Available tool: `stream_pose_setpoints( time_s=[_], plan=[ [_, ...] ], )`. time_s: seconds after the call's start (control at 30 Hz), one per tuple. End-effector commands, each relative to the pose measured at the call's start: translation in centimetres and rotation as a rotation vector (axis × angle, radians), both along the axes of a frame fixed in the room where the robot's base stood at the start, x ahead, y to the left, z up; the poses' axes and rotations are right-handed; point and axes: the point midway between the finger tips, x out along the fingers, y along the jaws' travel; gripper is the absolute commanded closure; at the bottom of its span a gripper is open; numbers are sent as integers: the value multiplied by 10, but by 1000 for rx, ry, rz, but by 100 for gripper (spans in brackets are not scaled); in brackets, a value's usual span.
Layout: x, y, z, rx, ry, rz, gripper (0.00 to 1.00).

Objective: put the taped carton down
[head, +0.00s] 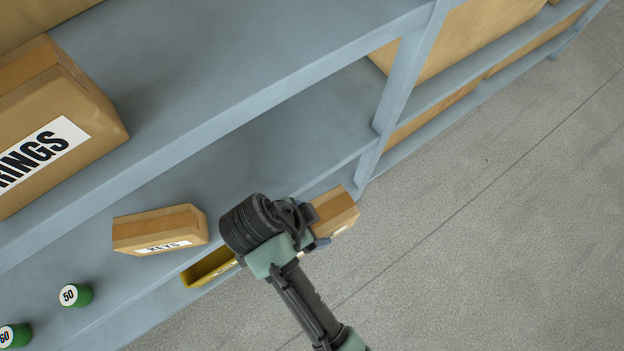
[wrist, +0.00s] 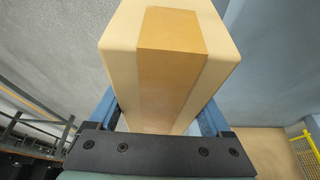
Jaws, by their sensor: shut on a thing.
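The taped carton (wrist: 172,62) is a tan box with a darker brown tape strip down its middle, filling the centre of the wrist view. My gripper (wrist: 160,115) is shut on it, with one blue finger on each side. In the head view the carton (head: 336,208) sticks out beyond my gripper (head: 312,224), close to the front edge of the lower shelf. My wrist hides part of it there. I cannot tell whether the carton touches the shelf.
The blue-grey lower shelf (head: 290,145) holds a carton labelled KEYS (head: 160,230), a yellow bin (head: 209,267) and green cylinders (head: 76,295). A larger labelled carton (head: 60,120) sits on the shelf above. A shelf upright (head: 400,85) stands beyond my gripper. Bare shelf lies behind the KEYS carton.

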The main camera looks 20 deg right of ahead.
Motion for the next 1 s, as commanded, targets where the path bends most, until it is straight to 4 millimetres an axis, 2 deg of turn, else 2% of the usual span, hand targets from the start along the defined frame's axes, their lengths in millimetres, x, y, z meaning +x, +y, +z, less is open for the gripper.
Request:
stream_pose_setpoints(
  time_s=[1.0],
  plan=[
    [-3,-2,2,3,4,50,100]
  ],
)
